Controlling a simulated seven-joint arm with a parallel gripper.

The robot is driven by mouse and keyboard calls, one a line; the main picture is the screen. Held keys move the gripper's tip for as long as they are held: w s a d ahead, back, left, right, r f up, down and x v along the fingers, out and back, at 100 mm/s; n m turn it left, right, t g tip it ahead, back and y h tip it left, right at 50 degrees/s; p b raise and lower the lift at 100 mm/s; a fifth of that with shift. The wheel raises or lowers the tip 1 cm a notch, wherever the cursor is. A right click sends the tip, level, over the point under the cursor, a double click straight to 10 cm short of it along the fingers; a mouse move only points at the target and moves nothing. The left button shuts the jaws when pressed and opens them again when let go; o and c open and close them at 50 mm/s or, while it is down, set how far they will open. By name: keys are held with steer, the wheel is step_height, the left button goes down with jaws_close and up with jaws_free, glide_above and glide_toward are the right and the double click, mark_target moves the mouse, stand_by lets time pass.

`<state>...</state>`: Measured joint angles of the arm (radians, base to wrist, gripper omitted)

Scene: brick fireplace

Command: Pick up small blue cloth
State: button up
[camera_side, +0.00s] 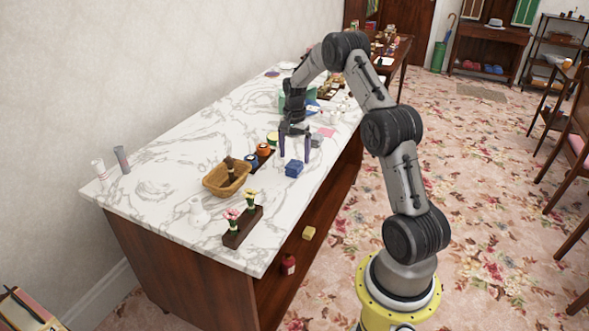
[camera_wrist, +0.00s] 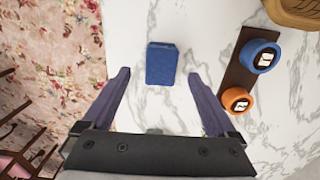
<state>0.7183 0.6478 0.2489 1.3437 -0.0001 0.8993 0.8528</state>
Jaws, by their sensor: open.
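The small blue cloth (camera_side: 293,168) is a folded, block-shaped bundle on the white marble tabletop (camera_side: 180,205), near its front edge. In the wrist view the cloth (camera_wrist: 161,63) lies ahead of my gripper, roughly centred between the fingers. My gripper (camera_side: 295,156) is open and points down beside the cloth in the side view. In the wrist view its purple fingers (camera_wrist: 161,78) stand wide apart with nothing between them. The cloth appears just beyond the fingertips, and I see no contact. Its full outline is visible in the wrist view.
Dark holder with a blue round item (camera_wrist: 260,56) and an orange one (camera_wrist: 236,100) lies right of the cloth in the wrist view. A wicker basket (camera_side: 214,186) and flower stand (camera_side: 238,236) are nearer the side camera. The tabletop edge and floral carpet lie close by.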

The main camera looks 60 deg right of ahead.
mark_target(294, 164)
step_height(294, 164, down, 5)
steer(key=shift+d+r, duration=0.1)
jaws_close()
stand_by(0.6)
steer(key=shift+r, duration=0.1)
steer(key=shift+w+r, duration=0.1)
steer(key=shift+r, duration=0.5)
steer(key=s+a+r, duration=0.9)
steer(key=s+r, duration=0.1)
steer(key=r, duration=0.1)
steer(key=shift+s+r, duration=0.3)
steer(key=shift+a, duration=0.1)
